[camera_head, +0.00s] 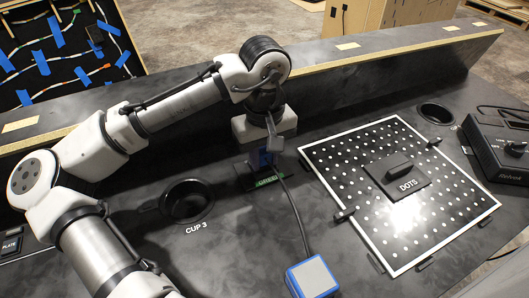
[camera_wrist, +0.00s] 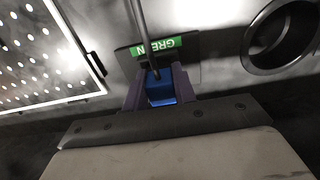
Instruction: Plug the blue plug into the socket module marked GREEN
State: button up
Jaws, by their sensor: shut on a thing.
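The blue plug (camera_wrist: 160,88) is between the two fingers of my gripper (camera_wrist: 161,92) in the wrist view, with its dark cable running up past the label. My gripper (camera_head: 262,160) is shut on it. The socket module (camera_wrist: 128,58) is a dark plate with a green label reading GREEN (camera_wrist: 159,46); the label also shows in the head view (camera_head: 268,181). The plug is right at the module, beside the label. Whether it is seated in the socket is hidden by the fingers. The cable (camera_head: 294,213) leads to a blue and grey box (camera_head: 312,277) at the front.
A round holder marked CUP 3 (camera_head: 187,201) lies left of the module. A white-framed dotted panel (camera_head: 328,185) with a DOTS block (camera_head: 398,178) is at right. A black Relvet box (camera_head: 497,150) stands far right. A low wall (camera_head: 400,59) runs behind.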

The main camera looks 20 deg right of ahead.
jog(key=shift+s+f, duration=0.25)
jog(key=shift+f, duration=0.45)
dwell(1.2)
jog(key=o, duration=1)
jog(key=shift+c, duration=1.2)
jog(key=shift+o, duration=0.2)
jog(key=shift+r+p, duration=0.5)
jog(key=shift+p, duration=0.35)
jog(key=o, duration=0.4)
jog(key=shift+w+r+p, duration=0.15)
jog(key=shift+r+p, duration=0.35)
jog(key=shift+p, duration=0.05)
jog(key=shift+c, duration=0.2)
jog(key=shift+w+r+p, duration=0.1)
jog(key=shift+r+p, duration=2.55)
jog(key=shift+p, duration=0.1)
